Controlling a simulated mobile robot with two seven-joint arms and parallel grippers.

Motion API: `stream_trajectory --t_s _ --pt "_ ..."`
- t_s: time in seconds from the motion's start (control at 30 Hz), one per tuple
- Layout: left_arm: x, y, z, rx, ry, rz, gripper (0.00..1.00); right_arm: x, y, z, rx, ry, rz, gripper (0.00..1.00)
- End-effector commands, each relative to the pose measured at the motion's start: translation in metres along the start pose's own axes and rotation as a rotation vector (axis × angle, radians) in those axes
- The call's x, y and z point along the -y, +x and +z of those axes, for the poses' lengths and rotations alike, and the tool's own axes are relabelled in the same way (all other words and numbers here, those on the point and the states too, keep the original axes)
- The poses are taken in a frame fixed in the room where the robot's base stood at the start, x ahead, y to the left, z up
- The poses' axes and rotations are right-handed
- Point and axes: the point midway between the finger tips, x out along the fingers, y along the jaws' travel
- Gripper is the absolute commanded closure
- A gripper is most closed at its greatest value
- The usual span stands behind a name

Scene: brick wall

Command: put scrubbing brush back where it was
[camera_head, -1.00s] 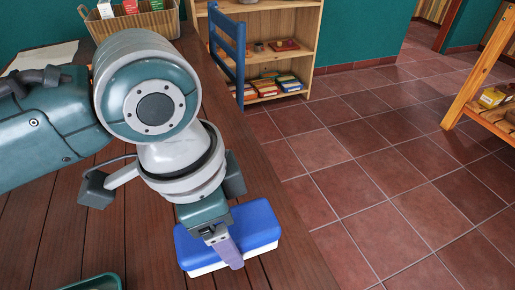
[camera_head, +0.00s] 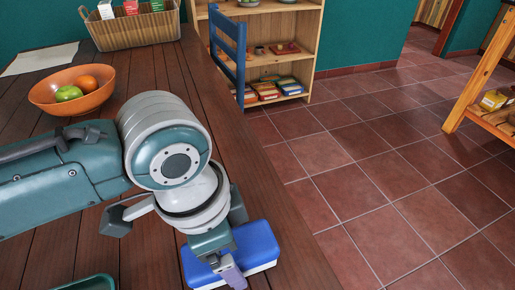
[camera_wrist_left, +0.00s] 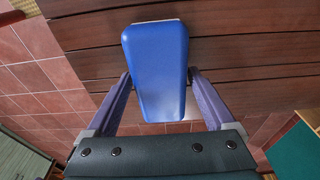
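The scrubbing brush (camera_head: 258,243) is a blue block with a white underside, at the right edge of the wooden table in the head view. My left gripper (camera_head: 228,264) comes down over it, with one purple finger showing on the near side. In the left wrist view the blue top of the brush (camera_wrist_left: 157,60) lies between both fingers, which press along its sides. Whether the brush touches the table or is slightly raised, I cannot tell. My right gripper is out of view.
An orange bowl (camera_head: 101,99) with fruit, a white paper (camera_head: 40,58) and a wicker basket (camera_head: 135,33) stand farther back on the table (camera_head: 150,255). A green container (camera_head: 95,283) shows at the bottom edge. A blue chair (camera_head: 229,55) stands past the table's right edge.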

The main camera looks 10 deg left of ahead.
Motion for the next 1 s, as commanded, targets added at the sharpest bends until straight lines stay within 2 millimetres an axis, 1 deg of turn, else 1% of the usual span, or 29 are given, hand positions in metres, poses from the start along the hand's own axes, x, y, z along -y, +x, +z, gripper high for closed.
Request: stream_trajectory --t_s 0.03,0.1,0.3,0.4,0.47,0.57,0.7,0.8,0.9,1.0 --pt "0.0 0.0 0.0 0.0 0.0 0.0 0.05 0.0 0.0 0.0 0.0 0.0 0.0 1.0" --pt "0.0 0.0 0.0 0.0 0.0 0.0 0.0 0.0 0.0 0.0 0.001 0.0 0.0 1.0" --pt "0.0 -0.001 0.0 0.0 0.0 0.0 0.0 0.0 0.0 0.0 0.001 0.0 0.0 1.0" --pt "0.0 -0.007 -0.001 -0.001 0.0 -0.001 0.0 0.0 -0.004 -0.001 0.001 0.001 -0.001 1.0" --pt "0.001 -0.016 -0.001 -0.001 -0.001 -0.001 0.0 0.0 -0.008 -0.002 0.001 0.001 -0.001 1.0" --pt "0.001 -0.037 -0.002 -0.003 0.0 -0.002 0.0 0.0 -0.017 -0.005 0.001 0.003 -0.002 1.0" --pt "0.001 -0.07 -0.002 -0.002 0.001 -0.002 0.0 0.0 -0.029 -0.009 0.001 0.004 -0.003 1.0" --pt "0.001 -0.091 -0.002 -0.003 0.0 -0.002 0.0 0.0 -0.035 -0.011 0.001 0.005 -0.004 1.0" --pt "0.001 -0.107 -0.001 -0.002 0.0 -0.002 0.0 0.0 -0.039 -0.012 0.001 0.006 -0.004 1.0" --pt "0.001 -0.118 -0.001 -0.001 0.0 0.0 0.0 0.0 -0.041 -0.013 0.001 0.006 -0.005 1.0"
